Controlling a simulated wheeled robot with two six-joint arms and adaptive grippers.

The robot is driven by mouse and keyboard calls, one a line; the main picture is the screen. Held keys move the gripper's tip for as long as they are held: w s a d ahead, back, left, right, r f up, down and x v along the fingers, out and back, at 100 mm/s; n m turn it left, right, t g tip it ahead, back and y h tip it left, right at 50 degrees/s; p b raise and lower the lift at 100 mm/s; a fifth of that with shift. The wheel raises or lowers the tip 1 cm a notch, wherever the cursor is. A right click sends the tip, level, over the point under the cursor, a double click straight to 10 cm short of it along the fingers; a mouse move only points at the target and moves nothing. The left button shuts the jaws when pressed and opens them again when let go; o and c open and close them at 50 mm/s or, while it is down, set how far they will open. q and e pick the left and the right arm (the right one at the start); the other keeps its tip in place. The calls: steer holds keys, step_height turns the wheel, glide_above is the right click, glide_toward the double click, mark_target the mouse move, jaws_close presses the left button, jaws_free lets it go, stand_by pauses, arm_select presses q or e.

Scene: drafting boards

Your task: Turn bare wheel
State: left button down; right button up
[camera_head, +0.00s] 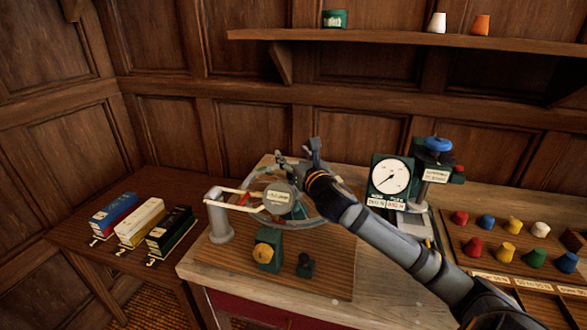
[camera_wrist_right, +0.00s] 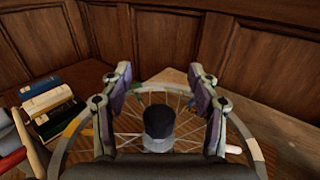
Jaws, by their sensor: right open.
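The bare wheel (camera_head: 328,207) is a grey spoked rim mounted on a wooden board on the bench. A labelled hub plate (camera_head: 279,197) sits at its middle. My right gripper (camera_head: 296,160) is over the far side of the wheel, reaching in from the right. In the right wrist view the rim (camera_wrist_right: 256,150) and spokes show below and between the two open fingers (camera_wrist_right: 162,92). Nothing is held between them. A dark round knob or hub (camera_wrist_right: 159,122) shows between the fingers. Whether a finger touches the rim I cannot tell. My left gripper is not in view.
A grey post (camera_head: 219,217) with a pale two-armed pointer stands left of the wheel. A green box with a yellow knob (camera_head: 263,252) is in front. A dial gauge (camera_head: 390,177) stands right. Several coloured knobs (camera_head: 508,252) lie farther right. Three boxes (camera_head: 140,222) sit on the left table.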

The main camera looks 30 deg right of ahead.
step_height(320, 180, up, 6)
steer(key=shift+f, duration=0.25)
